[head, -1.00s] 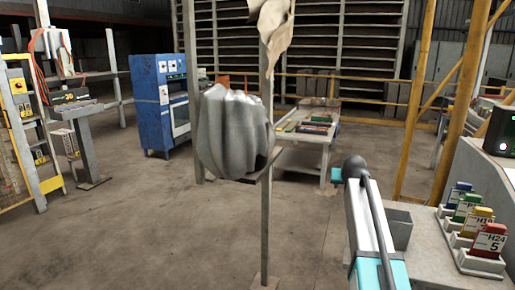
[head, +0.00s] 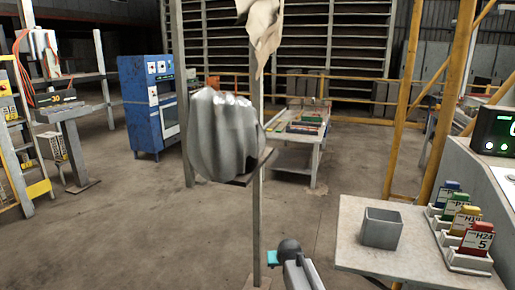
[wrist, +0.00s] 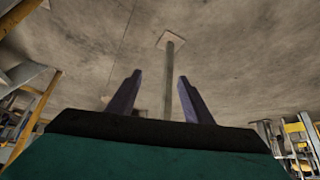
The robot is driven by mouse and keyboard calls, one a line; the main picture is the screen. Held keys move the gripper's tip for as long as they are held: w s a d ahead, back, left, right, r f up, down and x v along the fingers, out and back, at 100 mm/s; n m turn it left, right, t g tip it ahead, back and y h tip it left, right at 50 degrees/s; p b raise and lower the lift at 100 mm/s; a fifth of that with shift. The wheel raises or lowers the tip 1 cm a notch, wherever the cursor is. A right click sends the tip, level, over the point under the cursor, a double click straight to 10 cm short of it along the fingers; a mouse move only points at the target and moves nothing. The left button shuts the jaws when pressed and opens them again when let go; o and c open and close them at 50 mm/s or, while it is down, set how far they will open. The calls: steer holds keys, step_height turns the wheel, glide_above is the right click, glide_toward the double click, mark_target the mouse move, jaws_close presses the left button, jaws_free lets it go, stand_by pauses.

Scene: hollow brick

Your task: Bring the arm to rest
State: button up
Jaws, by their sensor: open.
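My gripper (wrist: 158,90) shows in the wrist view with its two dark fingers spread apart. Nothing is between the fingertips close up; a post and bare floor lie behind them. In the head view only part of my arm (head: 295,268) shows at the bottom, right of the middle, low and left of the side table. My fingers cannot be made out in the head view.
A post carries a grey ribbed object (head: 222,138) left of centre. A blue cabinet (head: 150,105) stands behind. Floor (head: 110,235) at left is clear.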

steer(key=s+d+f+g+p, duration=0.3)
steer(key=s+f+g, duration=0.1)
steer(key=s+f, duration=0.8)
steer(key=s+d+f+g+p, duration=0.1)
steer(key=s+f+g+p, duration=0.1)
steer(key=s, duration=1.1)
steer(key=s+d+f+g+p, duration=0.2)
steer(key=s+g, duration=0.1)
steer(key=s, duration=1.1)
steer(key=s+d+f+g+p, duration=0.1)
steer(key=s+f+g+p, duration=0.1)
steer(key=s, duration=1.1)
steer(key=shift+s+d+f+m+g, duration=0.3)
steer(key=shift+f+g, duration=0.15)
steer(key=shift+g, duration=0.35)
steer(key=c, duration=0.3)
steer(key=shift+c, duration=0.4)
